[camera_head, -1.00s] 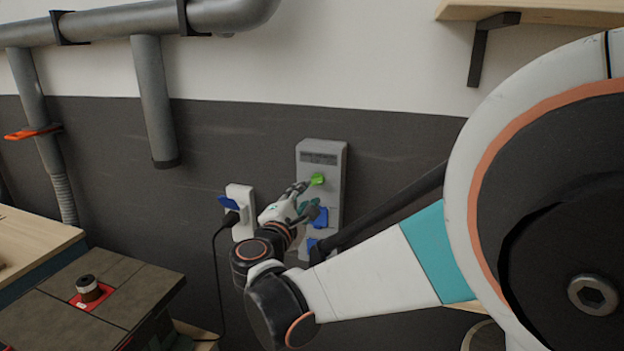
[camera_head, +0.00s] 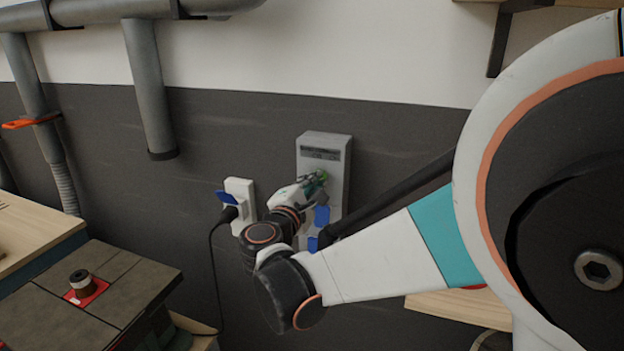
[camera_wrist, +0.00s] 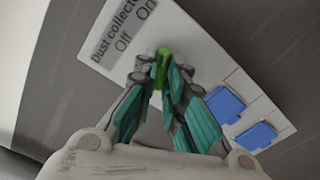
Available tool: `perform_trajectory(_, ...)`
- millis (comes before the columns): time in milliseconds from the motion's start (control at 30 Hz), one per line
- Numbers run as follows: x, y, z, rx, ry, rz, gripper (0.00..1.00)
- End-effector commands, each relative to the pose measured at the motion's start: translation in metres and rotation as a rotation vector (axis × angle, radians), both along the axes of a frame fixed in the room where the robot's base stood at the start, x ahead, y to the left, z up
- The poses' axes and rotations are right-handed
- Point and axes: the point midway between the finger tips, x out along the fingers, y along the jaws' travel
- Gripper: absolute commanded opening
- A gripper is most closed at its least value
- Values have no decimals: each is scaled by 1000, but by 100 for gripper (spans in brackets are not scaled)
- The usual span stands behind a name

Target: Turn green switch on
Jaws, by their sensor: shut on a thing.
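The green switch (camera_wrist: 163,66) sits on a pale wall panel (camera_head: 335,160) below the printed words "Dust collector", "Off" and "On". In the wrist view its handle lies between the tips of my gripper (camera_wrist: 165,80), which is shut on it. In the head view my gripper (camera_head: 318,180) reaches the panel from the lower left and hides most of the switch (camera_head: 324,174). In the wrist view the handle points roughly up toward the label, nearer the "Off" word. Its base is partly hidden by the fingers.
Blue socket covers (camera_wrist: 224,104) sit lower on the same panel. A white outlet (camera_head: 240,190) with a blue cover and a black plugged-in cable is left of the panel. A machine table (camera_head: 120,270) stands at the lower left. Grey pipes (camera_head: 150,90) run along the wall.

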Motion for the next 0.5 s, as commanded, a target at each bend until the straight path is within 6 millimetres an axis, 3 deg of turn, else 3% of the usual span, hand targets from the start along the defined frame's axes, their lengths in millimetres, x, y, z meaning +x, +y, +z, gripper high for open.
perform_trajectory(167, 0, 0, 0, 59, -20, 0, 0)
perform_trajectory(500, 0, 0, 0, 370, -134, -1, 0)
